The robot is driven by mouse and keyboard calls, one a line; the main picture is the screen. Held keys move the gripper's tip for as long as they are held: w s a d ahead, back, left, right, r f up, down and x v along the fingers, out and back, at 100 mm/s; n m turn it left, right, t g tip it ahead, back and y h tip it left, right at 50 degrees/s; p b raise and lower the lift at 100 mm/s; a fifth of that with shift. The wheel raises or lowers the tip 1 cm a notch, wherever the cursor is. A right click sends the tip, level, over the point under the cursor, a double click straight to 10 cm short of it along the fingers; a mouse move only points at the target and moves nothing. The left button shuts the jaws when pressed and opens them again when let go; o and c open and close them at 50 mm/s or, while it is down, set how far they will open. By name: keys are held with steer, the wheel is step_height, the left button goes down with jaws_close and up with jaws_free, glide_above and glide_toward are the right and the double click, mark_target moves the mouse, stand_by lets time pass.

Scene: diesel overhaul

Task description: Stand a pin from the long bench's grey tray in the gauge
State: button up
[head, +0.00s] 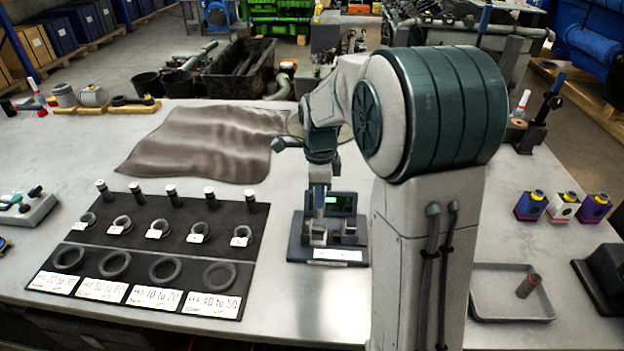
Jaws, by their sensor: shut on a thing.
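The gauge (296,247) stands on the long bench in front of the mat's right side, a dark base with a lit green display (338,202) and a white label in front. My gripper (318,212) points straight down over the gauge's left part. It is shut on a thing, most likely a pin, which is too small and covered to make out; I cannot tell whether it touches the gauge. The grey tray (484,306) is at the right front of the bench. One dark pin with a reddish end (528,285) is in it, seemingly tilted.
A black mat (150,248) at left holds several pins, rings and number cards. A brown cloth (200,145) lies behind it. Several small coloured bottles (562,207) stand at right, near a black block (604,275). My arm hides the bench between gauge and tray.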

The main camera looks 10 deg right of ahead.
mark_target(318, 211)
steer(key=shift+w+m, duration=0.15)
steer(key=shift+m, duration=0.35)
steer(key=shift+a+f+b, duration=0.15)
steer(key=shift+f+b, duration=0.95)
steer(key=shift+f, duration=0.3)
steer(key=shift+f, duration=0.2)
steer(key=shift+f+b, duration=0.4)
steer(key=shift+b, duration=0.1)
steer(key=shift+f, duration=0.2)
steer(key=shift+f+b, duration=0.35)
steer(key=shift+b, duration=0.05)
steer(key=shift+f, duration=0.25)
steer(key=shift+f+b, duration=0.4)
steer(key=shift+b, duration=0.05)
